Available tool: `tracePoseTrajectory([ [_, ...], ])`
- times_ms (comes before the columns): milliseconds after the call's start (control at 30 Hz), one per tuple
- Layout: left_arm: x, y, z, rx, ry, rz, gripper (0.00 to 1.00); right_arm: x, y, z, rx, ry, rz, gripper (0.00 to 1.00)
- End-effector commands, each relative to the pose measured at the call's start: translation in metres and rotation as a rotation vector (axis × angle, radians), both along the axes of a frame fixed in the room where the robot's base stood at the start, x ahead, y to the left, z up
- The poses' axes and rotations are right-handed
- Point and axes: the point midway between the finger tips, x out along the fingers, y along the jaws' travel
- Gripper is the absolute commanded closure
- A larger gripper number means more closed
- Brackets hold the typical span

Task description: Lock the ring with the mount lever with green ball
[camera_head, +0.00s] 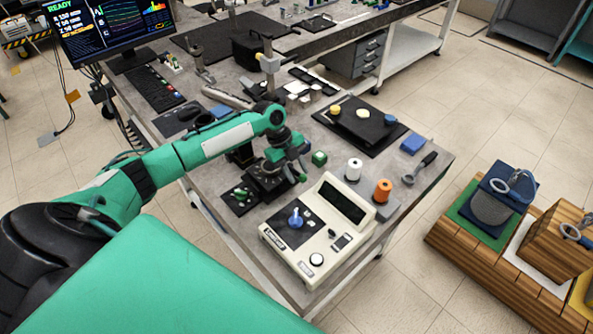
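My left gripper (289,165), with a green body, reaches in from the left and hangs low over a dark mount (267,187) near the table's front edge. The fingers overlap the mount from above, and I cannot tell whether they touch it or are open or shut. A small green part shows at the right of the fingers; I cannot tell whether it is the lever's green ball or part of the gripper. The ring is not clearly visible, being hidden or too small beneath the gripper. My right gripper is not in view.
Right of the mount is a beige console (317,229) with a blue knob. A dark pad (240,198) with green pieces lies left of the mount. A monitor (108,28) stands at the back left.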

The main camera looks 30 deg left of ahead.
Motion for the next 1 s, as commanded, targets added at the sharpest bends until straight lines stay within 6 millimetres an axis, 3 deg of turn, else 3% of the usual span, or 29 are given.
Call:
tracePoseTrajectory([
  [167, 0.000, 0.012, 0.022, 0.001, -0.005, 0.001, 0.64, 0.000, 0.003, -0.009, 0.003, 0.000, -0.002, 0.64],
  [600, -0.003, 0.050, 0.105, 0.001, -0.003, 0.000, 0.64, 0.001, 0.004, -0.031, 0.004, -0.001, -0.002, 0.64],
  [800, -0.004, 0.056, 0.120, 0.000, 0.000, -0.001, 0.64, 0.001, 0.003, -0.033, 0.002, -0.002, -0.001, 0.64],
  [1000, -0.004, 0.057, 0.123, 0.000, 0.000, -0.001, 0.64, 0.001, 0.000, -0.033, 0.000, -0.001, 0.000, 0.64],
])
